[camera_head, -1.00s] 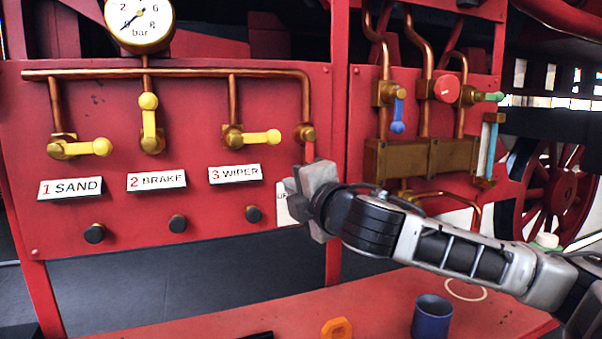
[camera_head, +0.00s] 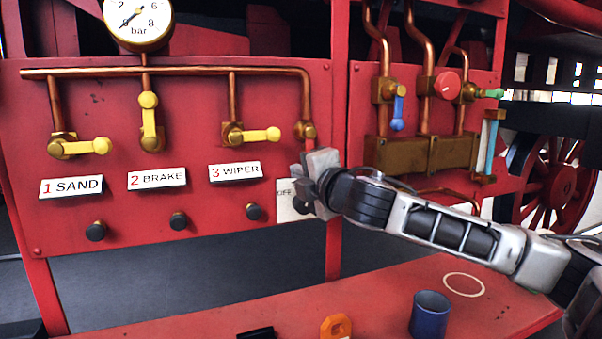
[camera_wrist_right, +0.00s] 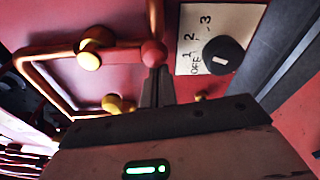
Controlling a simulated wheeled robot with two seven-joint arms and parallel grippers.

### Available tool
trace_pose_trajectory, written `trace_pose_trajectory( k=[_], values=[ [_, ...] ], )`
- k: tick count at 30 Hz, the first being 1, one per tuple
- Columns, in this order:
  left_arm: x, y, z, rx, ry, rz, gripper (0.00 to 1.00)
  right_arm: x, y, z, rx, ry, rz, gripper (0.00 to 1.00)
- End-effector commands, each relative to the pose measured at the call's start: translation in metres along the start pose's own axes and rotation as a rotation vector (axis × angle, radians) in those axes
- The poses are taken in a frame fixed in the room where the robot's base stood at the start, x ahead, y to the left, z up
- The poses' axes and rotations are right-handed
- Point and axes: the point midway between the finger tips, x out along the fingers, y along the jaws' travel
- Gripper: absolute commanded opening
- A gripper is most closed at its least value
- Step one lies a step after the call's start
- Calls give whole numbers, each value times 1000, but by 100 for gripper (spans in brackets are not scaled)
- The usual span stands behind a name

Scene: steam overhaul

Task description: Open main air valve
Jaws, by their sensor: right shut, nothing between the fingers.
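The valve panel (camera_head: 115,225) carries a copper pipe (camera_head: 190,73) with three yellow-handled valves above the labels 1 SAND, 2 BRAKE and 3 WIPER. At the pipe's right end is a brass valve body (camera_head: 305,131); its handle is mostly hidden behind my right gripper (camera_head: 308,172). In the right wrist view a red ball knob (camera_wrist_right: 153,53) shows right at the tips of my right gripper (camera_wrist_right: 156,80). The fingers are shut and empty; I cannot tell whether they touch the knob. The pressure gauge (camera_head: 137,20) reads near zero. My left gripper is out of view.
A black rotary knob (camera_wrist_right: 222,57) on a white OFF-1-2-3 plate (camera_wrist_right: 190,25) lies close to the right gripper. Brass fittings (camera_head: 420,155) with blue, red and green handles are to the right. A blue cup (camera_head: 430,315) and orange part (camera_head: 336,326) stand on the red shelf (camera_head: 380,290).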

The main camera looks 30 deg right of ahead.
Motion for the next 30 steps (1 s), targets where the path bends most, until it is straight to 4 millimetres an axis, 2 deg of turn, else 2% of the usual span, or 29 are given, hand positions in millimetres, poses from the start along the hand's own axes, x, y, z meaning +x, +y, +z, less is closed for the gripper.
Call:
trace_pose_trajectory(
  k=[11, 25, 30],
  values=[
    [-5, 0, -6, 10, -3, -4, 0, 0, -1, 4, -47, -2, -9, 0],
    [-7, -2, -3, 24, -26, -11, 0, -2, -3, 10, -121, -5, -20, 0],
    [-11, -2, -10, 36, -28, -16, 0, -3, -4, 17, -180, -9, -31, 0]
  ],
)
